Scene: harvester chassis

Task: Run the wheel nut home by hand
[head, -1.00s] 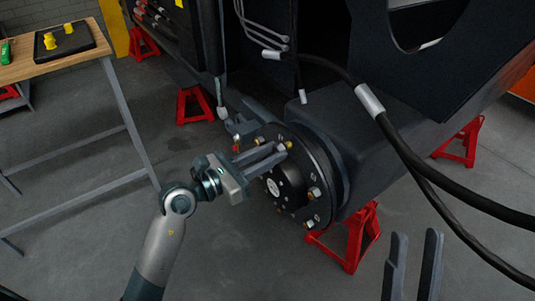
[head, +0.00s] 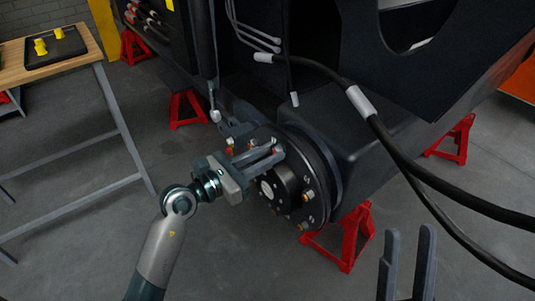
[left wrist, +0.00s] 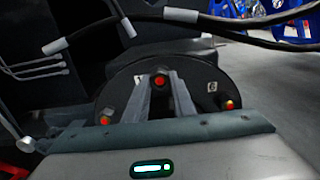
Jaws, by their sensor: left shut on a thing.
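The black round wheel hub (head: 288,180) sits on the end of the chassis axle, with several studs and nuts around its face. It also shows in the left wrist view (left wrist: 200,85). My left gripper (head: 280,151) reaches in from the left and is shut on the wheel nut at the upper part of the hub. The nut (left wrist: 160,80) shows orange-red between the fingertips in the left wrist view; the fingers partly hide it. Other fasteners show at the hub's lower right (head: 308,195) and bottom (head: 302,225). My right gripper (head: 405,263) is open and empty at the bottom right.
Black hoses (head: 400,150) with grey sleeves hang across the right, in front of the chassis. Red jack stands (head: 345,238) support the chassis. A wooden-topped bench (head: 50,66) with a black tray (head: 57,50) stands at the left. The floor between is clear.

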